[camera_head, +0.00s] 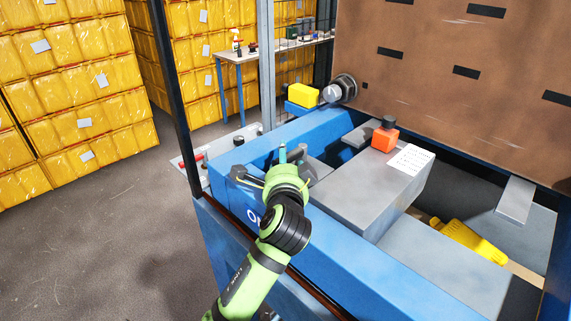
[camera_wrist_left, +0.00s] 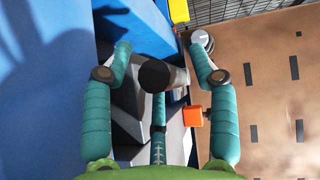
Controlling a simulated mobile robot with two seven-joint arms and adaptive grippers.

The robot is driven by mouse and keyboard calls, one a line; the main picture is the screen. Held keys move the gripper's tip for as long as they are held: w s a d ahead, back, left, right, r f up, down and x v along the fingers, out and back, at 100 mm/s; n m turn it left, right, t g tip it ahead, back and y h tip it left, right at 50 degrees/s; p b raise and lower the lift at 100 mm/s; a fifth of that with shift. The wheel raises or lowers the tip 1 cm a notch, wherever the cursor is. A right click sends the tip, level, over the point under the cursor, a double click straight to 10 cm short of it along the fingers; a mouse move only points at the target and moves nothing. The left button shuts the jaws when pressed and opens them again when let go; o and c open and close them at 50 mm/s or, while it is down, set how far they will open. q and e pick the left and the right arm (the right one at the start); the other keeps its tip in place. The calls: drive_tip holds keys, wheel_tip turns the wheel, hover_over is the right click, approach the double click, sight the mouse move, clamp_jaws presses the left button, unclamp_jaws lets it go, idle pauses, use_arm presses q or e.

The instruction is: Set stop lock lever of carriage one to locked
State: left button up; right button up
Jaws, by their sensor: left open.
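My left gripper (camera_head: 282,168) reaches over the blue machine frame (camera_head: 335,240) in the head view, with its arm rising from the bottom. In the left wrist view my left gripper (camera_wrist_left: 162,70) is open, with one teal finger on each side and another low in the middle. A lever with a round black knob (camera_wrist_left: 154,74) and a short grey shaft (camera_wrist_left: 181,77) lies between the spread side fingers. I cannot tell whether any finger touches it. The lever cannot be made out clearly in the head view, and its locked or unlocked position cannot be read.
An orange block (camera_head: 385,139) with a black top sits on the grey housing (camera_head: 350,185), beside a white label. A yellow box (camera_head: 303,96) and a large brown slotted panel (camera_head: 450,85) are behind.

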use_arm(q)
drive_tip(key=s, duration=0.4)
drive_tip(key=s+r, duration=0.1)
drive_tip(key=s, duration=0.7)
drive_tip(key=shift+d+r, duration=0.3)
drive_tip(key=shift+d, duration=0.05)
drive_tip(key=shift+w, duration=0.1)
